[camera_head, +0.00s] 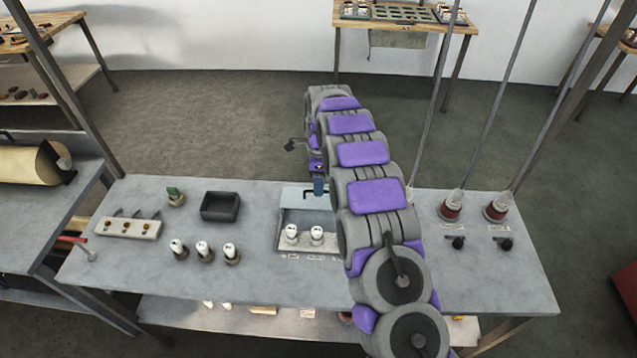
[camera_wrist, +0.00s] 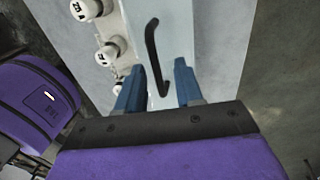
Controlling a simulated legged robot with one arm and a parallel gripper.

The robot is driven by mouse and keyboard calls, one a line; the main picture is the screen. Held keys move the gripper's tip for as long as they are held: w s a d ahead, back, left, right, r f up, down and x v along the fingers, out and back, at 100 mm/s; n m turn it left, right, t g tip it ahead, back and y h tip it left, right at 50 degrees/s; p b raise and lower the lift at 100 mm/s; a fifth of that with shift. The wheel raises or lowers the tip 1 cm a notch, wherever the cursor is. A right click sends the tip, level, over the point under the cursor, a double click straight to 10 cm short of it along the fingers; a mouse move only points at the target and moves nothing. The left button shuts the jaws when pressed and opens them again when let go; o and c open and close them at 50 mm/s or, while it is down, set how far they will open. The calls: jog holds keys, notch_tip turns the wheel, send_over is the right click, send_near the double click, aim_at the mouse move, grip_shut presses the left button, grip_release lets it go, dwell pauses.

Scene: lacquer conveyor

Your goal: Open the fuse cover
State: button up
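The fuse box (camera_head: 283,240) sits on the grey table, with white fuses (camera_head: 291,234) visible inside. The pale fuse cover (camera_head: 296,198) shows at the back of the box, and the fuses in front of it are uncovered. In the wrist view, the cover (camera_wrist: 180,25) carries a black bar handle (camera_wrist: 153,50). My gripper (camera_wrist: 158,86) has its two blue fingers apart, with the handle's lower end between them. I see a gap on both sides, so no grip shows. In the head view my gripper (camera_head: 319,186) is at the cover, and my arm hides the box's right side.
A black tray (camera_head: 220,207), a strip of small switches (camera_head: 128,228) and several loose fuses (camera_head: 203,251) stand left of the box. Red-based posts (camera_head: 451,208) and black knobs (camera_head: 457,243) are at right. Bare tabletop lies in front.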

jog(key=w+r+p, duration=0.1)
jog(key=r+p, duration=0.4)
jog(key=r, duration=0.3)
jog(key=w+r+p, duration=0.2)
jog(key=r+p, duration=0.4)
jog(key=r, duration=0.3)
jog(key=shift+w, duration=0.25)
dwell(0.3)
jog(key=s+d+r+n+b, duration=0.3)
jog(key=s+d+r+n, duration=0.25)
jog(key=s, duration=0.45)
jog(key=s+d+r+n+b, duration=0.2)
jog(key=s+d+r+n, duration=0.3)
jog(key=s, duration=0.5)
jog(key=s+d+f+n+b, duration=0.1)
jog(key=s+f+n, duration=0.1)
jog(key=s, duration=0.8)
jog(key=s+d+f+n+b, duration=0.2)
jog(key=s+f+n, duration=0.1)
jog(key=s, duration=0.7)
jog(key=s+d+f+n+b, duration=0.1)
jog(key=s+d+f+n, duration=0.1)
jog(key=s, duration=0.9)
jog(key=shift+d+f+n+b, duration=0.25)
jog(key=shift+f+n+b, duration=0.1)
jog(key=shift+n, duration=0.1)
